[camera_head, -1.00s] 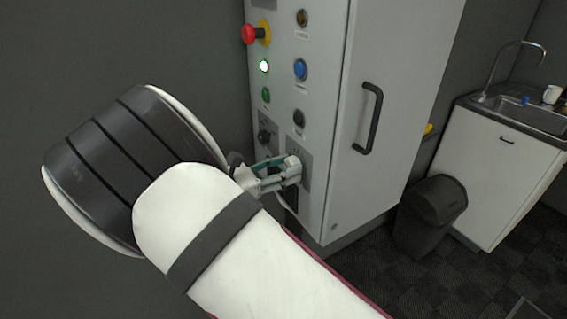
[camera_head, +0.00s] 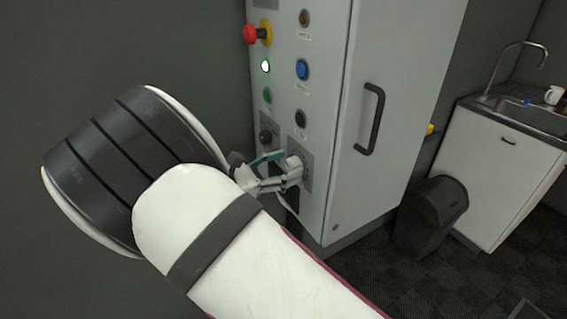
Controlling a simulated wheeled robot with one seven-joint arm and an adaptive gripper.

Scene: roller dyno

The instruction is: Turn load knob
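The grey control cabinet (camera_head: 385,190) stands in the centre, with its control panel facing my arm. My gripper (camera_head: 292,170) is at the lower part of that panel, in front of a grey plate with markings. The knob at this plate is mostly hidden by the fingers, so I cannot tell whether they grip it. A second dark knob (camera_head: 265,136) sits on a plate just up and left of the gripper, clear of the fingers. The panel carries no readable labels at this size.
A door handle (camera_head: 370,119), a black bin (camera_head: 430,216) and a sink unit (camera_head: 505,165) are right.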

